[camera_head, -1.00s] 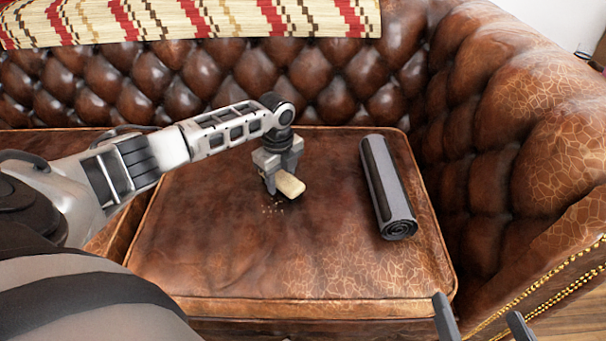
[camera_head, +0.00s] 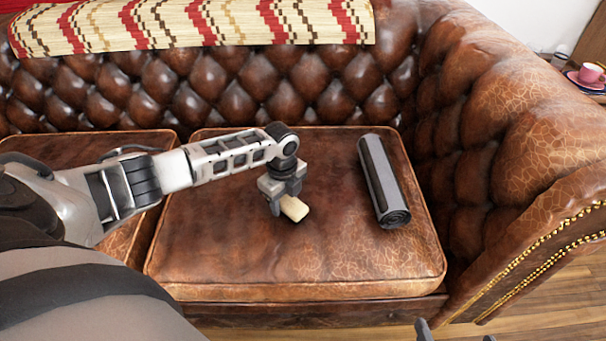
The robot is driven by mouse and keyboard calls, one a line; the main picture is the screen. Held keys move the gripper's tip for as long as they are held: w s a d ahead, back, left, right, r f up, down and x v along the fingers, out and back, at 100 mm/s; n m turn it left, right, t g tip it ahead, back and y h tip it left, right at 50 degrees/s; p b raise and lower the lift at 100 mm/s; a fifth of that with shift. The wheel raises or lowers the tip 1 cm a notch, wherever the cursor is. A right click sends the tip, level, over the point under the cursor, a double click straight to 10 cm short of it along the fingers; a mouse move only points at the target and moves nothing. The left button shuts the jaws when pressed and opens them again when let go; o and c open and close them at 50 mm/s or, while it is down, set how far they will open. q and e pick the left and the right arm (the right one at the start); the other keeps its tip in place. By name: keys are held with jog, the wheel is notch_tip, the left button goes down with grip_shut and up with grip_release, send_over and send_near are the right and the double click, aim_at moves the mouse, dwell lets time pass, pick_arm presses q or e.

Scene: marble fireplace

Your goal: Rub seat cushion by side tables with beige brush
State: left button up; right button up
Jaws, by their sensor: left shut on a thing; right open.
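The brown leather seat cushion (camera_head: 215,245) fills the middle of the view, at the right end of the sofa. My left gripper (camera_head: 285,203) points down over the cushion and is shut on the beige brush (camera_head: 295,208). The brush is at or just above the cushion's surface; I cannot tell whether it touches, and the gripper hides part of it. No crumbs show around the brush. My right gripper (camera_head: 455,336) is open and empty at the bottom edge, with only its fingertips in view.
A rolled grey mat (camera_head: 384,185) lies on the cushion, right of the brush. The tufted armrest (camera_head: 500,150) rises at the right, the backrest (camera_head: 230,90) behind. A patterned throw (camera_head: 190,25) covers the backrest top. A pink cup (camera_head: 590,72) stands on a saucer at far right.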

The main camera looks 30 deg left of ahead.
pick_arm(q)
notch_tip(320, 180, up, 3)
jog(key=shift+a+f+p, duration=0.1)
jog(key=shift+f+p, duration=0.1)
jog(key=shift+p, duration=0.25)
jog(key=shift+w+r+p, duration=0.1)
jog(key=shift+r+p, duration=0.2)
jog(key=shift+p, duration=0.1)
jog(key=shift+r, duration=0.15)
jog(key=shift+r+p, duration=1)
jog(key=shift+p, duration=0.35)
jog(key=shift+r+p, duration=0.75)
jog(key=shift+p, duration=0.05)
jog(key=shift+r+p, duration=0.4)
jog(key=shift+p, duration=0.05)
pick_arm(e)
jog(key=s+d+r+h, duration=0.1)
jog(key=d+r, duration=0.2)
jog(key=r, duration=0.5)
jog(key=shift+s+d+m+t, duration=0.2)
jog(key=shift+m+t, duration=0.2)
jog(key=shift+f, duration=0.1)
